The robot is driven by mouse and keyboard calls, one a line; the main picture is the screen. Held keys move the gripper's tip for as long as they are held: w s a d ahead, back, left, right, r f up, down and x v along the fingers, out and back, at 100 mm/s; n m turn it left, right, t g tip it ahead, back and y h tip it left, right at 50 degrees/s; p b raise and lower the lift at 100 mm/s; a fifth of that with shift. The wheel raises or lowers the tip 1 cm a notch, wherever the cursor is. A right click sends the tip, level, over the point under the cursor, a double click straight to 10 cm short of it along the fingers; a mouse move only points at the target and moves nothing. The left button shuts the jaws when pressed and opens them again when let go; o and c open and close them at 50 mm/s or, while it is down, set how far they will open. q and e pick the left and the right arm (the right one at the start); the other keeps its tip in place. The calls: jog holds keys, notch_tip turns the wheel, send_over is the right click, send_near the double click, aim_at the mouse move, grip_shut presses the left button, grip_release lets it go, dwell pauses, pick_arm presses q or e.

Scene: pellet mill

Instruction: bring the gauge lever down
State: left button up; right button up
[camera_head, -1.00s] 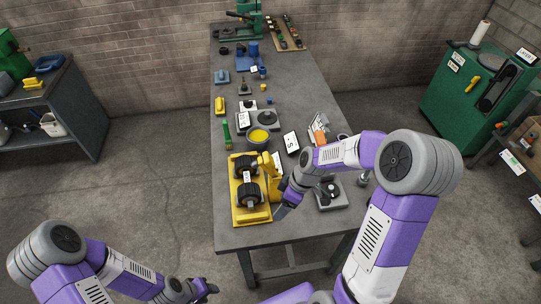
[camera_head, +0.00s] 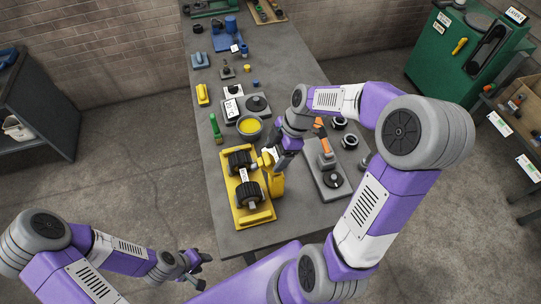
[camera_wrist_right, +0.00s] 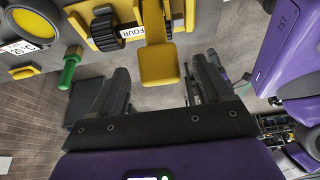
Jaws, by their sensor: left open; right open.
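The yellow roller stand (camera_head: 261,216) sits on the near part of the bench and carries two black rollers (camera_head: 240,160). A yellow lever (camera_head: 277,184) rises at its right side. In the right wrist view its flat paddle end (camera_wrist_right: 160,66) lies between my open fingers, with gaps on both sides; I cannot tell how far it is in depth. My right gripper (camera_head: 276,155) is open beside the lever's upper part, and its fingers are partly hidden in the head view. My left gripper (camera_head: 194,273) is open and empty, off the bench at the lower left.
A bowl of yellow stuff (camera_head: 249,126) and a green-handled brush (camera_head: 216,129) stand behind the stand. A grey device with an orange handle (camera_head: 321,137) is to the right, under my right arm. Dark rings (camera_head: 338,123) lie near it. The bench's near edge is clear.

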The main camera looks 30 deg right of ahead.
aim_at(272, 159)
pick_arm(q)
jog(key=shift+w, duration=0.1)
pick_arm(e)
jog(key=shift+x, duration=1.65)
jog(key=shift+c, duration=0.4)
